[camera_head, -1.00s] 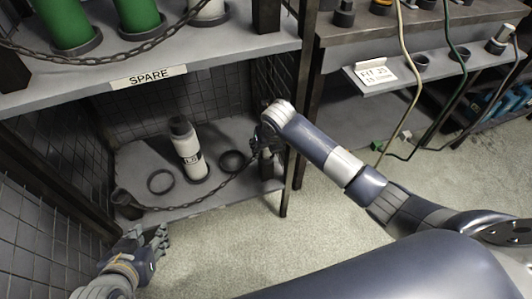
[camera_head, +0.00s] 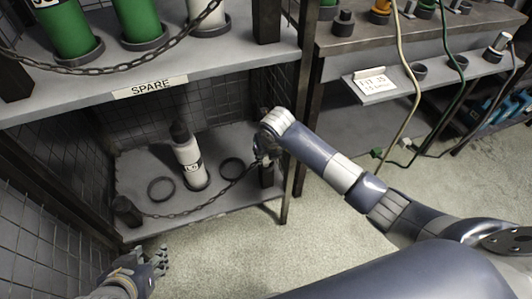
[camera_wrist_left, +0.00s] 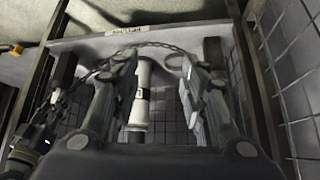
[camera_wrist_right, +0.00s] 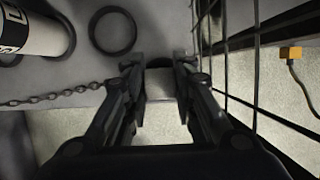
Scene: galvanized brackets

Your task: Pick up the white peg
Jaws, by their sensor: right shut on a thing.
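A small white peg-like piece with a dark end (camera_head: 499,43) stands tilted on the narrow shelf at the far right, away from both grippers. A larger white cylinder with a dark top and a label (camera_head: 188,158) stands in the lower bay; it also shows in the left wrist view (camera_wrist_left: 141,95). My left gripper (camera_head: 160,262) is open and empty in front of the bay's left side. My right gripper (camera_head: 264,150) is at the bay's right front post, shut at the right end of the chain (camera_head: 215,199); its fingers hide the exact grip.
The chain hangs low across the bay's front from a left post (camera_head: 127,211). Two empty dark rings (camera_head: 161,189) (camera_head: 231,167) flank the white cylinder. Green cylinders (camera_head: 140,22) stand on the shelf marked SPARE. Cables hang before the right bench (camera_head: 345,36). Floor in front is clear.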

